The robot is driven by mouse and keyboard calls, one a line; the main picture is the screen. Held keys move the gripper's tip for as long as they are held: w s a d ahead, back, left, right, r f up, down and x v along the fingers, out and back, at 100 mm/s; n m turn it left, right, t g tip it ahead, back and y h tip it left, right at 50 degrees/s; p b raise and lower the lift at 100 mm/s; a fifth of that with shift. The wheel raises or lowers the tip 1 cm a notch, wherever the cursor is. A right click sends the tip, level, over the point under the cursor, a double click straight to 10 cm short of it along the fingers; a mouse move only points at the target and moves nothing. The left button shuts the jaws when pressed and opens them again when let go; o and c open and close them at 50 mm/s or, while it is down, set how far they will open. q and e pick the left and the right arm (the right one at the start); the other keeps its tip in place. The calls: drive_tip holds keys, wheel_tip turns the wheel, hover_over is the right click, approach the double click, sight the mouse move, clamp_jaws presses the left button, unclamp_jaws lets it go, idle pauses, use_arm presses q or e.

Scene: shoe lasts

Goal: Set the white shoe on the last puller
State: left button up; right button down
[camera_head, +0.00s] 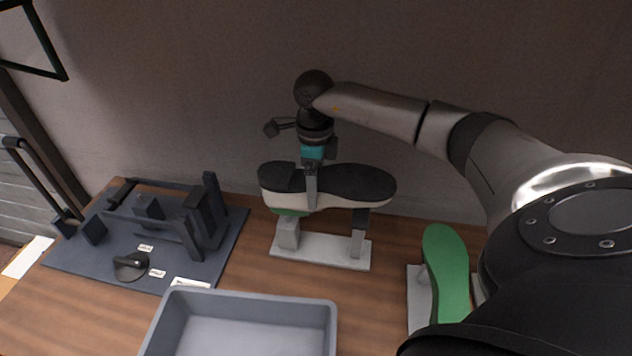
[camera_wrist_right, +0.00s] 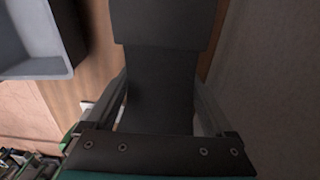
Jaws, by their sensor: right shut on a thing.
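The white shoe (camera_head: 340,200) is upside down with its black sole up, over a light grey stand (camera_head: 320,250) with two posts. A bit of green (camera_head: 288,212) shows under its left end. I cannot tell whether the shoe still rests on the posts. My right gripper (camera_head: 311,190) comes down from above and is shut on the shoe across its middle. In the right wrist view the dark sole (camera_wrist_right: 160,85) lies between the two fingers. The dark last puller (camera_head: 165,215) stands on a blue-grey mat (camera_head: 85,262) at the left. My left gripper is not in view.
A grey bin (camera_head: 245,298) stands at the front middle, between mat and right side. A green last (camera_head: 447,275) stands on another light stand at the right, partly behind my arm. A round black knob (camera_head: 131,266) and small labels are on the mat. A wall closes the back.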

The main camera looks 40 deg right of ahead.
drive_tip(key=shift+w+r+p, duration=0.1)
drive_tip(key=shift+r+p, duration=2.3)
drive_tip(key=shift+r, duration=1.2)
drive_tip(key=shift+f+y, duration=0.1)
drive_tip(key=shift+y, duration=0.3)
drive_tip(key=shift+m, duration=0.3)
